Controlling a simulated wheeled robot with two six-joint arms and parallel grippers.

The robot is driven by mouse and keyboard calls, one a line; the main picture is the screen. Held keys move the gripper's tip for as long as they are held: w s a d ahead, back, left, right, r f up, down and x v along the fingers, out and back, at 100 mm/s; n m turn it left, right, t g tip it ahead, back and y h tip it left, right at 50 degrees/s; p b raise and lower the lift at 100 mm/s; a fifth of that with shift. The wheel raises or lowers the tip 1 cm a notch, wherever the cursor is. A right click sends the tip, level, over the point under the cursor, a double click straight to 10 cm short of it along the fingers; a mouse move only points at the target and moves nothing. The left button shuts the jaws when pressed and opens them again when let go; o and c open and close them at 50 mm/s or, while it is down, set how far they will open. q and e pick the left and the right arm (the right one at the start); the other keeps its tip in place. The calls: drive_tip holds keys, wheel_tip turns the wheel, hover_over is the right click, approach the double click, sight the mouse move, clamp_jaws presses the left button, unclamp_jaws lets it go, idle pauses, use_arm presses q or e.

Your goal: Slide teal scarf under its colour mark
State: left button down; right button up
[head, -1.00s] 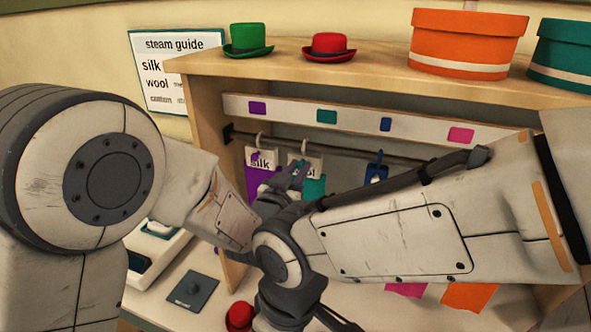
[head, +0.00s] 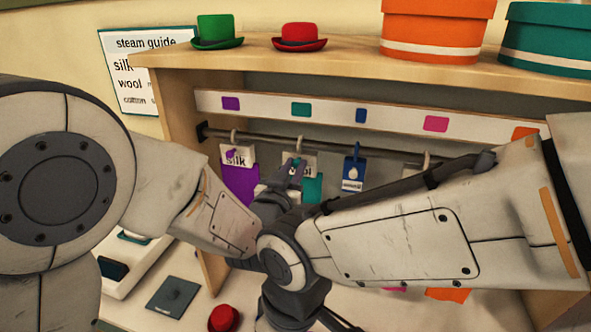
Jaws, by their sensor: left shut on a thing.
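The teal scarf (head: 313,188) hangs with its white card from a hook on the dark rail (head: 325,146). The teal colour mark (head: 300,109) is on the white strip above, and the scarf's hook is about straight below it. My left gripper (head: 294,169) is shut on the teal scarf's card area, and hides part of the card and scarf. My right arm crosses in front from the right; its dark wrist end is low in the middle, and its fingers do not show clearly.
A purple scarf (head: 240,185) hangs to the left and a blue one (head: 353,174) to the right, both apart from the teal scarf. Hats and boxes stand on top.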

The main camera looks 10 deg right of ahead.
use_arm(q)
drive_tip(key=c, duration=0.8)
unclamp_jaws()
drive_tip(key=shift+o, duration=0.2)
drive_tip(key=shift+s, duration=0.1)
drive_tip(key=shift+s+a+f+b, duration=0.1)
drive_tip(key=shift+s+a+b, duration=0.05)
drive_tip(key=shift+s+b, duration=0.15)
drive_tip(key=b+v, duration=0.4)
drive_tip(key=v, duration=0.5)
drive_tip(key=shift+s+a, duration=0.15)
drive_tip(key=shift+s, duration=0.1)
